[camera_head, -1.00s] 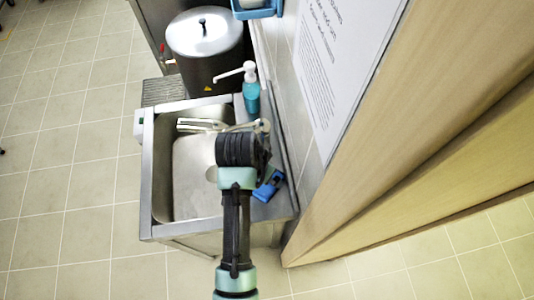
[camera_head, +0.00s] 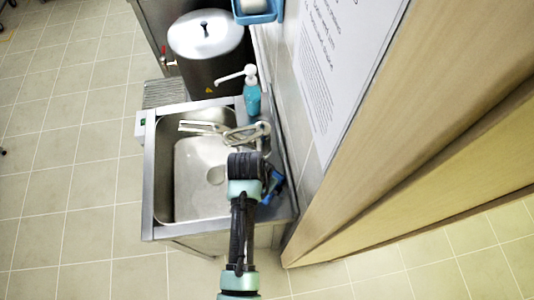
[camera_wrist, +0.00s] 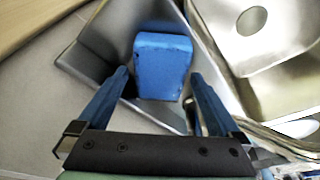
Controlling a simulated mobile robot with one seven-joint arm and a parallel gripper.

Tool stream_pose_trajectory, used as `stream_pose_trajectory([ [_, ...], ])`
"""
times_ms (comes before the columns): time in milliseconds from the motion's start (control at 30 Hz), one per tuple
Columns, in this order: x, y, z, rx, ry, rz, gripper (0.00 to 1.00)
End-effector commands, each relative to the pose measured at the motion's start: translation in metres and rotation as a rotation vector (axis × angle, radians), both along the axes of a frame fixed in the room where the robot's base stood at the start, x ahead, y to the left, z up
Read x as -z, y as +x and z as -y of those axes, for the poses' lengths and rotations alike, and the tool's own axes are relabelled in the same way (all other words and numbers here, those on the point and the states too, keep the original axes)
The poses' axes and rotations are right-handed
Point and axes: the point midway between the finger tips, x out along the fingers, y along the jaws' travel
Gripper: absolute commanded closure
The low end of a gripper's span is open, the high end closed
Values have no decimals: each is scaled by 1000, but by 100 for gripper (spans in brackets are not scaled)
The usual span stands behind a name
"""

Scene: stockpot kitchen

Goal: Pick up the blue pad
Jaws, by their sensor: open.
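The blue pad (camera_wrist: 163,62) is a thick, rounded block at the upper middle of the wrist view. It lies on the sink unit's metal surface. My gripper (camera_wrist: 160,74) is open, its two blue fingers on either side of the pad's near part in that view. I see no clear contact, and the height between fingertips and pad is hard to judge. In the head view, my wrist covers part of the pad, near the sink's right edge; the fingertips are not clear there.
The steel sink basin (camera_head: 190,190) is left of my wrist, with a metal tap (camera_head: 247,136) beyond it. A teal soap bottle (camera_head: 252,98) and a large lidded pot (camera_head: 205,45) stand farther back. The wall with a paper notice (camera_head: 335,70) is close on the right.

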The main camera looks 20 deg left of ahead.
Motion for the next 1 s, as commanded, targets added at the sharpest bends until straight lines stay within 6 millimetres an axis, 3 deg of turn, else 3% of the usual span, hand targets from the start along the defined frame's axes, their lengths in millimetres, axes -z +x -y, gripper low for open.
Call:
stream_pose_trajectory([
  [633,5,0,0,0,0,0,0],
  [1000,5,0,0,0,0,0,67],
])
